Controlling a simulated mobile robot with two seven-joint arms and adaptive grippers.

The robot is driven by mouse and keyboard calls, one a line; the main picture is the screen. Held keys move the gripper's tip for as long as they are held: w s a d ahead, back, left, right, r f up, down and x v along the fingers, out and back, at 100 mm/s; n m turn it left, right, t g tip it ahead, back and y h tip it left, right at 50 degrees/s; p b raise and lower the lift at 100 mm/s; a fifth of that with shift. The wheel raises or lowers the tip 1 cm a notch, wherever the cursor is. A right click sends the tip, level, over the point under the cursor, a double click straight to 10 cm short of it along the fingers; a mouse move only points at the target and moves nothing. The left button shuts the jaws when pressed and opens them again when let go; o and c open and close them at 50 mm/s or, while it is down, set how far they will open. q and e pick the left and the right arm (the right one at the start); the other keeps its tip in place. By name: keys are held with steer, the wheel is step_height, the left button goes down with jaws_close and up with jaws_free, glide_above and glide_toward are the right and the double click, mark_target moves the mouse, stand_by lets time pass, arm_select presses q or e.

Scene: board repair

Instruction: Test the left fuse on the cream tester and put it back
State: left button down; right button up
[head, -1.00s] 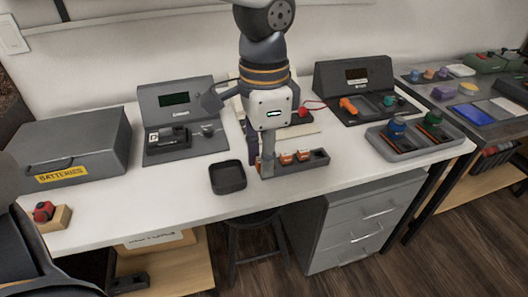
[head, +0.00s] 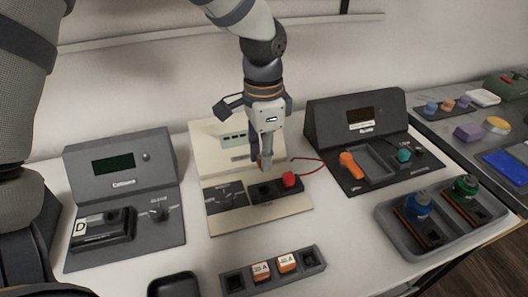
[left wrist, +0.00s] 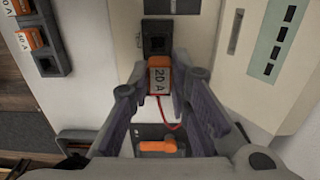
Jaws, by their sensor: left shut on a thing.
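My left gripper (head: 265,163) is shut on an orange fuse (left wrist: 159,82) whose white label reads 20 A. It holds the fuse above the cream tester (head: 260,226). The tester has a dark block with an empty-looking socket (head: 264,191) and a red knob (head: 289,180) with a red wire. In the left wrist view the socket (left wrist: 155,45) shows just beyond the fuse, apart from it. The fuse rack (head: 270,280) holds two orange fuses, (head: 261,271) and (head: 286,262), in its middle slots; its left and right end slots are empty. My right gripper is not in view.
A grey tester (head: 124,235) with a battery stands left. A dark tester (head: 352,118) with an orange handle (head: 351,164) stands right, near a grey tray (head: 432,258) with blue and green-topped items. A small black tray (head: 173,286) lies at the front.

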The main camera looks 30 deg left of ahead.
arm_select(q)
steer(key=f, duration=0.3)
steer(key=shift+s+d+f+b, duration=0.1)
steer(key=shift+s+f+b, duration=0.2)
steer(key=shift+s+b, duration=0.1)
steer(key=shift+w+f, duration=0.15)
steer(key=shift+f, duration=0.65)
steer(key=shift+r, duration=0.1)
stand_by(0.5)
steer(key=shift+f, duration=1.1)
stand_by(1.5)
steer(key=c, duration=1.1)
jaws_free()
steer(key=shift+r+p, duration=0.15)
steer(key=shift+p, duration=0.15)
